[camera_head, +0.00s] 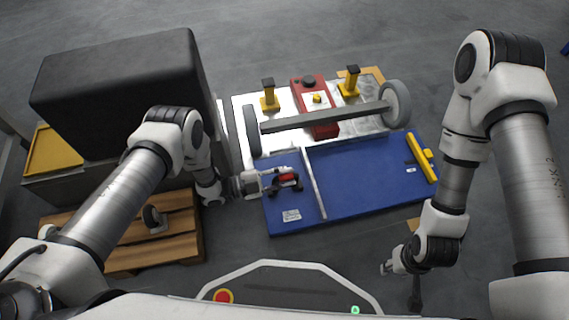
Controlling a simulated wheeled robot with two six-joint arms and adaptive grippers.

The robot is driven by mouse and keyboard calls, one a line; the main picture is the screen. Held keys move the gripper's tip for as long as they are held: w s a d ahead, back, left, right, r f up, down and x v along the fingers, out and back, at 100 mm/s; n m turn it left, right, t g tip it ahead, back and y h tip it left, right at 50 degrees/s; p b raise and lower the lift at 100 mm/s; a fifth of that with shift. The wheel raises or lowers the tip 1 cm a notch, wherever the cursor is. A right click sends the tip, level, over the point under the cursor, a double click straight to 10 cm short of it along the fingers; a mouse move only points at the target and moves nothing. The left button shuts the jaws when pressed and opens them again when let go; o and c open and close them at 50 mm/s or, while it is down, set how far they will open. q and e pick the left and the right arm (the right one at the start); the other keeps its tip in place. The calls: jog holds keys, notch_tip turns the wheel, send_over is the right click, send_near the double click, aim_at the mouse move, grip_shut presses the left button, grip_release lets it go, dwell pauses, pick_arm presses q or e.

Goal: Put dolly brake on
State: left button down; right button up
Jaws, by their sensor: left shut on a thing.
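The blue platform (365,178), which looks like the dolly, lies at the centre right, with a pale bar across it. A small red part (289,177), perhaps the dolly brake, shows at the platform's left side. My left gripper (286,181) reaches in from the left and is shut on this red part; its dark fingers hide much of it. My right gripper (415,294) hangs low at the right, apart from the platform, with dark fingers pointing down. Its finger gap cannot be made out.
A metal plate with an axle (348,121), wheels and yellow posts (269,94) stands behind the platform. A yellow bar (422,158) is at the platform's right. A large black box (120,85) and a wooden pallet (180,221) are at left. Grey floor is open behind.

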pick_arm(q)
jog(key=shift+s+d+f+m+p, duration=0.2)
jog(key=shift+s+f+m+p, duration=0.1)
jog(key=shift+s+m, duration=0.3)
jog(key=shift+s+d+f+m+p, duration=0.15)
jog(key=shift+s+m+p, duration=0.15)
jog(key=shift+s+m, duration=0.2)
jog(key=shift+s+d+f+m+p, duration=0.2)
jog(key=shift+s+f+m+p, duration=0.1)
jog(key=shift+s+m, duration=0.3)
jog(key=shift+s, duration=0.1)
jog(key=c, duration=1)
grip_release()
jog(key=v, duration=1.2)
